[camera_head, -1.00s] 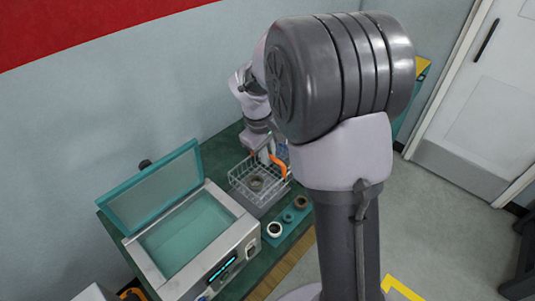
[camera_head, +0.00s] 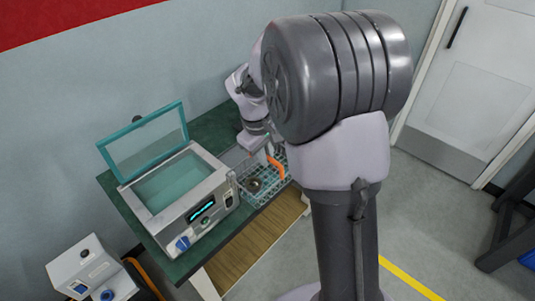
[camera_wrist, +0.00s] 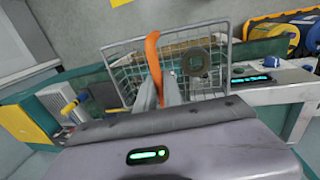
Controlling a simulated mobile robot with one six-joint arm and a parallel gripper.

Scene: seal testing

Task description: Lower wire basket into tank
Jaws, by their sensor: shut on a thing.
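The wire basket (camera_head: 281,176) hangs at the right of the tank in the head view, with a ring-shaped seal (camera_head: 254,185) inside. My gripper (camera_wrist: 158,88) is shut on the basket's orange handle (camera_wrist: 153,60); the handle also shows in the head view (camera_head: 276,165). The basket mesh (camera_wrist: 122,72) and the dark seal (camera_wrist: 196,62) show in the wrist view. The tank (camera_head: 213,222) stands on the bench with its teal-framed lid (camera_head: 140,140) raised at the back and liquid (camera_head: 168,186) visible inside. The basket is outside the tank, near its right wall; its exact height is unclear.
The green bench (camera_head: 215,130) has bare surface behind the tank. A white device (camera_head: 92,275) stands low at the front left.

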